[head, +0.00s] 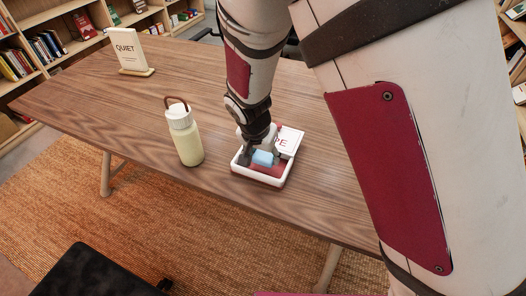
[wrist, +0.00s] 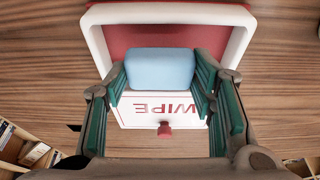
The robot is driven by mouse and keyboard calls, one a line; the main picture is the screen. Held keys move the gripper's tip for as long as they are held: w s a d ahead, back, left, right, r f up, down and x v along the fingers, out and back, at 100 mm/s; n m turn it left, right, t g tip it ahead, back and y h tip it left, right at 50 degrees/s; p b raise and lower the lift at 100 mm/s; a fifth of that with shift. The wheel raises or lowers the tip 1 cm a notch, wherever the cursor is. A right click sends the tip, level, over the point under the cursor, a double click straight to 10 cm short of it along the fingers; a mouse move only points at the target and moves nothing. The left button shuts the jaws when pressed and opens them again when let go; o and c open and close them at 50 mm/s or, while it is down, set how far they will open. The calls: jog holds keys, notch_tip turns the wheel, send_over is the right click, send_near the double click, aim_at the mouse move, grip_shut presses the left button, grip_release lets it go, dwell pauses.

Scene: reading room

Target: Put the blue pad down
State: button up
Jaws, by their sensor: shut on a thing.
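The blue pad (head: 263,158) is between the fingers of my gripper (head: 260,153), which is shut on it. In the wrist view the pad (wrist: 160,68) shows as a light blue rounded block, with a green-padded finger of my gripper (wrist: 160,82) at each side. The pad is over the red floor of a white-rimmed tray (head: 262,179), within its outline. I cannot tell whether it touches the floor. The tray's rim also shows in the wrist view (wrist: 97,40).
A white thing lettered WIPE (wrist: 140,108), with a red knob, is at one end of the tray. A pale yellow bottle (head: 188,146) stands left of the tray. A QUIET sign (head: 128,48) is at the far left. The wooden table (head: 130,105) between them is clear.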

aim_at(261, 155)
jog(key=shift+w+a, duration=0.1)
jog(key=shift+w, duration=0.25)
jog(key=b+x, duration=0.2)
jog(key=shift+a+f+b, duration=0.15)
jog(key=shift+f+b, duration=0.25)
jog(key=shift+f, duration=0.45)
jog(key=shift+f+b, duration=0.15)
jog(key=shift+b, duration=0.15)
jog(key=o, duration=1.2)
